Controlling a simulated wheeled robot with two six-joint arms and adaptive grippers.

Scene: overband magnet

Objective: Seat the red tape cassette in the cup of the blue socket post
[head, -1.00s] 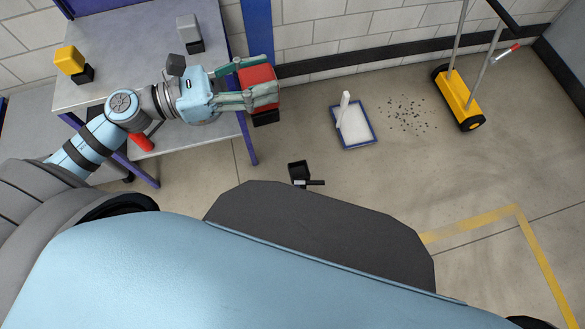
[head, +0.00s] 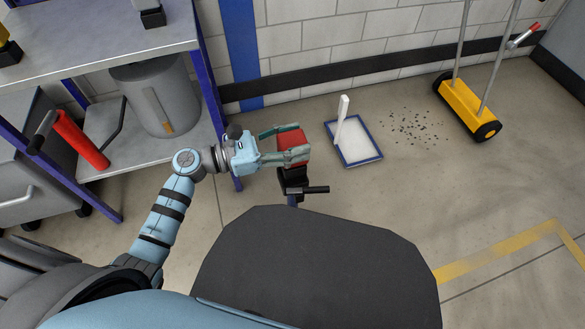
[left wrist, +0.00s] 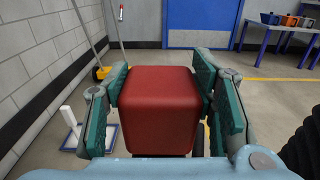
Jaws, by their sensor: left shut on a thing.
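The red tape cassette (head: 291,139) is between the fingers of my left gripper (head: 284,144), which is shut on it. In the left wrist view the cassette (left wrist: 160,108) fills the space between the green finger pads. My right gripper is not in view.
A grey workbench (head: 110,40) with blue legs stands at left, with a grey bin (head: 155,95) and a red cylinder (head: 80,140) on its lower shelf. A blue-rimmed tray (head: 358,152) and a yellow sweeper (head: 467,108) are on the floor at right.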

